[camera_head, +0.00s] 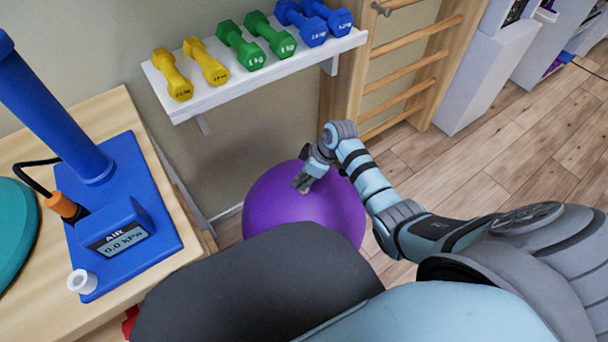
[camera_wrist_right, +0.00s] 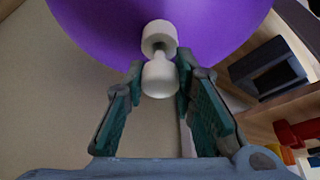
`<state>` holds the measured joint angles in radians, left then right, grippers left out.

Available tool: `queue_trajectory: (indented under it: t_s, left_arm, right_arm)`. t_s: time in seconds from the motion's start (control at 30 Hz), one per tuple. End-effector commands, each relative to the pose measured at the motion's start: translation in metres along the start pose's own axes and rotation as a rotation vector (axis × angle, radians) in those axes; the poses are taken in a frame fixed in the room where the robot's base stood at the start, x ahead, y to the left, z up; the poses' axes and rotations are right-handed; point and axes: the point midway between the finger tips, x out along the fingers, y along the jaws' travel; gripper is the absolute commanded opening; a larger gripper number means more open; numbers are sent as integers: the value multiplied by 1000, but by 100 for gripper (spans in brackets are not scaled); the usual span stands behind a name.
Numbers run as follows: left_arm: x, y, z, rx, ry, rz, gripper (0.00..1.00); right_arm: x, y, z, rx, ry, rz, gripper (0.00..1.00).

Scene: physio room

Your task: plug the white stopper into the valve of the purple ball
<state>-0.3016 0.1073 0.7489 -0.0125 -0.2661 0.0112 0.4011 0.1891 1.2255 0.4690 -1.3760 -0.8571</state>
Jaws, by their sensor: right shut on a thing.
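The large purple ball (camera_head: 290,212) is below the shelf in the head view, and its underside fills the top of the right wrist view (camera_wrist_right: 110,25). My right gripper (camera_head: 302,184) is in front of the ball. In the right wrist view it is shut on the white stopper (camera_wrist_right: 159,80), whose wide end sits between the fingertips. The stopper's narrow neck points at the round white valve (camera_wrist_right: 159,36) on the ball, in line with it. I cannot tell whether the tip is inside the valve. My left gripper is not in view.
A table (camera_head: 35,115) at left holds a blue pump (camera_head: 118,215) with an AIR gauge and a small white ring-shaped piece (camera_head: 81,282). A white shelf (camera_head: 215,88) with several dumbbells is above the ball. Wall bars (camera_head: 410,92) stand behind. Floor at right is clear.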

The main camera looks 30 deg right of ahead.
Motion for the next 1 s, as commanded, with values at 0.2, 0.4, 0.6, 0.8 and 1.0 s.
queue_trajectory:
  t_s: [0.2,0.4,0.6,0.8,1.0]
  left_arm:
    - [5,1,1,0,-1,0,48]
    - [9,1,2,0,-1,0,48]
    - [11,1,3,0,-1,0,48]
    - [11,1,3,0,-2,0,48]
    - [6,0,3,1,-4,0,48]
  right_arm:
    - [7,0,3,0,0,0,2]
    - [13,0,5,0,0,-1,2]
    - [18,-1,8,1,-3,-3,2]
    - [18,-2,9,1,-6,-4,0]
    - [15,-2,9,2,-8,-4,0]
